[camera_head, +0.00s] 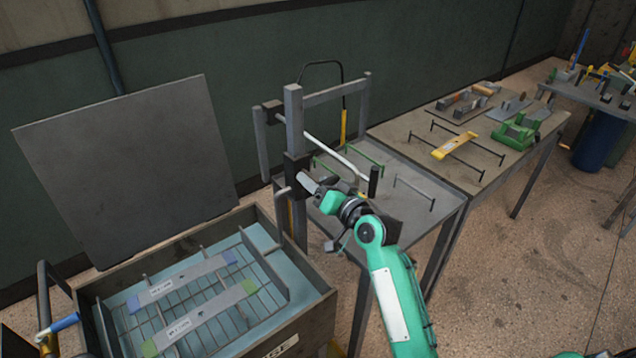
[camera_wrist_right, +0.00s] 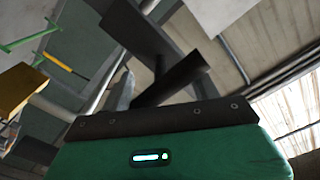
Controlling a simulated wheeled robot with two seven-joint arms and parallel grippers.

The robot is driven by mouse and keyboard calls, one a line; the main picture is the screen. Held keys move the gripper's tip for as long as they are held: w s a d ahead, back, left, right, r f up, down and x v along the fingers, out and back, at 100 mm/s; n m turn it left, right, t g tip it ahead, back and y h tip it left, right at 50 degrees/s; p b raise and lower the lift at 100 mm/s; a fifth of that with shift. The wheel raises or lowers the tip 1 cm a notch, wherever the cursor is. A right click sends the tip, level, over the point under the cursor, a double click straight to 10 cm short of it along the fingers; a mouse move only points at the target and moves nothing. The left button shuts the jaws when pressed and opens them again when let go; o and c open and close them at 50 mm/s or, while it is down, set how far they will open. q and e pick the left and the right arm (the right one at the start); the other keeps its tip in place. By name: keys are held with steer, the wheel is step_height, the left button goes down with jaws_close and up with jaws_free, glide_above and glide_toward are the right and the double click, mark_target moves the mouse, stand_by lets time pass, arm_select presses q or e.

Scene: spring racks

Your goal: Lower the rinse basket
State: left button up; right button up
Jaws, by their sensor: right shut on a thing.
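The rinse basket (camera_head: 215,283) is a wire grid with upright side plates, inside an open tank of bluish water at the lower left of the head view. Two grey flat bars with blue and green ends lie in it. My right gripper (camera_head: 307,184) is at the dark bracket (camera_head: 295,164) on the upright post beside the tank. It is shut on what looks like a handle there; the jaws partly hide it. In the right wrist view a dark round bar (camera_wrist_right: 178,78) shows just beyond the gripper body. My left gripper is in neither view.
A grey lid (camera_head: 125,165) stands raised behind the tank (camera_head: 280,335). A metal table (camera_head: 425,190) with green rails is right of the post. A farther table (camera_head: 395,130) holds a yellow bar (camera_head: 455,145) and green tool (camera_head: 517,128). Open floor lies at right.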

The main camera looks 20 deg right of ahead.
step_height(320, 180, down, 16)
steer(key=b, duration=1)
steer(key=shift+b, duration=0.3)
steer(key=shift+f, duration=0.15)
steer(key=o, duration=1.2)
steer(key=shift+d+f, duration=0.1)
steer(key=shift+o, duration=0.2)
steer(key=shift+s, duration=0.15)
steer(key=b+v, duration=0.2)
steer(key=v, duration=1.1)
steer(key=shift+s+r+b, duration=0.3)
